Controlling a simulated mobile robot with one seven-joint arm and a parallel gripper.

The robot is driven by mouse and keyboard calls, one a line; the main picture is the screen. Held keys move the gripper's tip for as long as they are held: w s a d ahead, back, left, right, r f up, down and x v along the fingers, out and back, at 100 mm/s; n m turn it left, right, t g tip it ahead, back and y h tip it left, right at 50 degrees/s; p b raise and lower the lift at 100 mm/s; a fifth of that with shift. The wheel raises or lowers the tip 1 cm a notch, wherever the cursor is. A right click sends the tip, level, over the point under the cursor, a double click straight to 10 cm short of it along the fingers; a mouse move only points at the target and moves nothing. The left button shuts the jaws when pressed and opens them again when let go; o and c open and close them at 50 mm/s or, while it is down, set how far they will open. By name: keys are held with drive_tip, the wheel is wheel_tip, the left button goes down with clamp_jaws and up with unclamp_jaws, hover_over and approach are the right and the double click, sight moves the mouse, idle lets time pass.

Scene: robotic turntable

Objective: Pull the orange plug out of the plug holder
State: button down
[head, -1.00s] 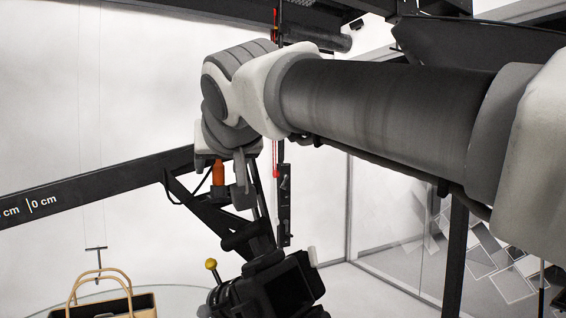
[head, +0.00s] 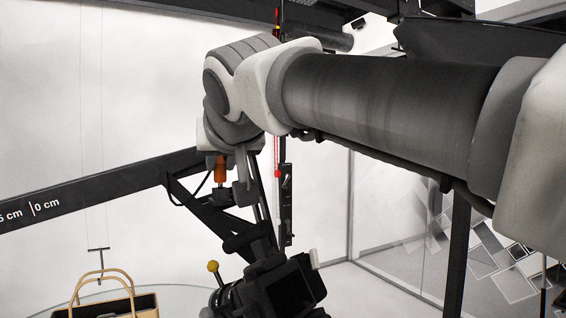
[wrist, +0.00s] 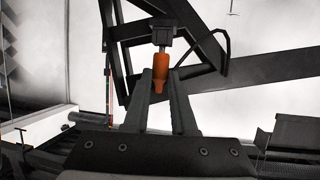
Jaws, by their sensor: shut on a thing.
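The orange plug (wrist: 161,73) is in the middle of the wrist view, between the two grey fingers of my gripper (wrist: 160,76), which is shut on it. A short grey neck shows beyond the plug's orange body, toward the dark block of the plug holder (wrist: 161,29). I cannot tell how far the plug is seated in it. In the head view the plug (head: 221,168) shows as a small orange cylinder under my wrist. One grey finger of my gripper is beside it on the right.
A dark boom (head: 110,186) with centimetre marks and slanted braces runs close by the plug. A loose black cable (wrist: 222,45) curves beside the holder. A camera-like device (head: 268,290) and a yellow knob (head: 213,266) are below. A wooden-handled basket (head: 103,309) is at lower left.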

wheel_tip(320, 180, up, 3)
drive_tip(key=shift+r+p, duration=0.1)
drive_tip(key=shift+p, duration=1.05)
drive_tip(key=shift+d, duration=0.1)
